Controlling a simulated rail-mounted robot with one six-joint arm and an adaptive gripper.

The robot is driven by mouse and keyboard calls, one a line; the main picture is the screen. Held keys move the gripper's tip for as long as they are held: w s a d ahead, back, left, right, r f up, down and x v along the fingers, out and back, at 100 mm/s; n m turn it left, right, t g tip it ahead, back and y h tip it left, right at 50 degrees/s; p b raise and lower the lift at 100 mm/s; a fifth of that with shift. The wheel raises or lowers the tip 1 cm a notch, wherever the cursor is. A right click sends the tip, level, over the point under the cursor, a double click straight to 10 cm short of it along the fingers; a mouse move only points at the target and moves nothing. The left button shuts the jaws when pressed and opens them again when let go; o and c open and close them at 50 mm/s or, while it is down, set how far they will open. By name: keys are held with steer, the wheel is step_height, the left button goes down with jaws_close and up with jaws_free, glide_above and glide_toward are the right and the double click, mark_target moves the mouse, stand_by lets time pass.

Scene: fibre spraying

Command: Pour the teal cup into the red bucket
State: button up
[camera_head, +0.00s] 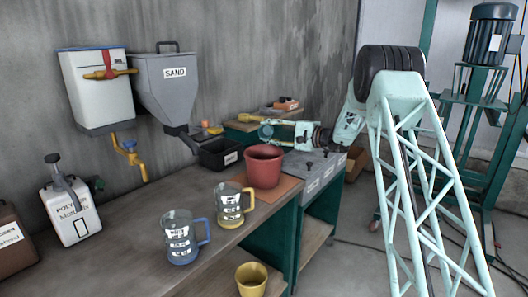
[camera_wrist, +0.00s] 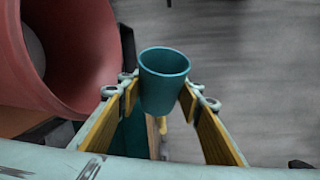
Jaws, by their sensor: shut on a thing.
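The teal cup (camera_wrist: 163,90) is held between the yellow-padded fingertips of my gripper (camera_wrist: 160,98) in the wrist view. Its open rim faces the camera, and its inside looks empty as far as I can see. The red bucket (camera_wrist: 72,75) fills the upper left of the wrist view, beside the cup and apart from it. In the head view the red bucket (camera_head: 263,168) stands upright on an orange mat (camera_head: 286,189). My gripper (camera_head: 268,131) shows behind and above it, pointing left; the cup is hard to make out there.
A black tray (camera_head: 219,154) sits left of the bucket under the grey sand hopper (camera_head: 170,90). A yellow-handled jug (camera_head: 229,205) and a blue-handled jug (camera_head: 180,238) stand in front on the bench. A yellow bucket (camera_head: 251,279) is at the lower edge.

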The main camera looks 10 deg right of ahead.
mark_target(267, 131)
steer(key=shift+w+d+r+m+g+p, duration=0.2)
steer(key=shift+w+r+m+g+p, duration=0.3)
steer(key=shift+p, duration=1.65)
steer(key=shift+f+m+p, duration=0.35)
steer(key=shift+m+p, duration=0.05)
steer(key=shift+p, duration=0.2)
steer(key=shift+f, duration=0.2)
steer(key=shift+w+r+m+g+h+p, duration=0.1)
steer(key=shift+r+m+g+h+p, duration=0.25)
steer(key=shift+m+p, duration=1.1)
steer(key=shift+w+f+m+g+p, duration=0.15)
steer(key=shift+f+m+g+p, duration=0.65)
steer(key=shift+p, duration=2.65)
steer(key=shift+w+d+r+p, duration=0.1)
steer(key=shift+w+r+p, duration=0.05)
steer(key=shift+p, duration=0.45)
steer(key=shift+w+d+r+m+g+p, duration=0.2)
steer(key=shift+w+m+g+p, duration=0.3)
steer(key=shift+p, duration=0.65)
